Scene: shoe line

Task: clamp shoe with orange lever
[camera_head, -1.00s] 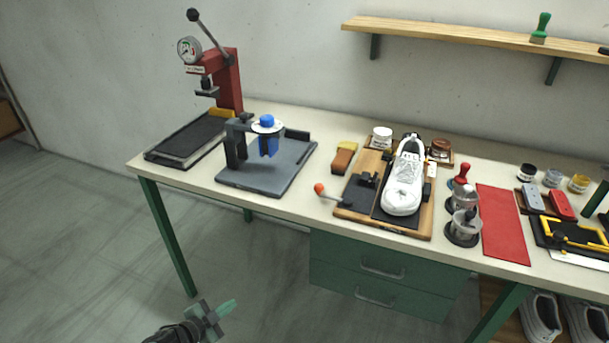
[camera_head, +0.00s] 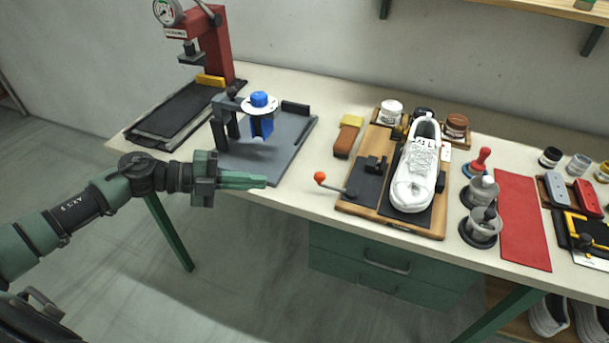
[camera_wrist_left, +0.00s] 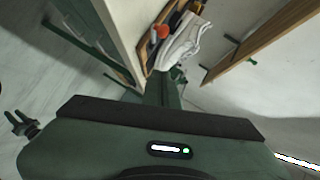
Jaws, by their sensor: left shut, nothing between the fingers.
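A white shoe (camera_head: 416,170) lies on the dark pad of a wooden clamp board (camera_head: 391,227), toe toward the table's front edge. The lever with the orange ball (camera_head: 320,176) sticks out to the left from the board's front left part. A dark clamp block (camera_head: 376,164) sits left of the shoe; I cannot tell whether it touches it. My left gripper (camera_head: 258,181) is shut and empty, left of the orange ball and apart from it, near the table's front edge. The left wrist view shows the orange ball (camera_wrist_left: 161,32) and the shoe (camera_wrist_left: 183,42) beyond the fingers.
A grey plate with a blue-topped fixture (camera_head: 259,101) and a red press (camera_head: 215,45) stand to the left. A brush (camera_head: 347,136) lies left of the board. Cups (camera_head: 482,226) and a red mat (camera_head: 522,220) are to the right. Green drawers (camera_head: 385,262) hang below the table.

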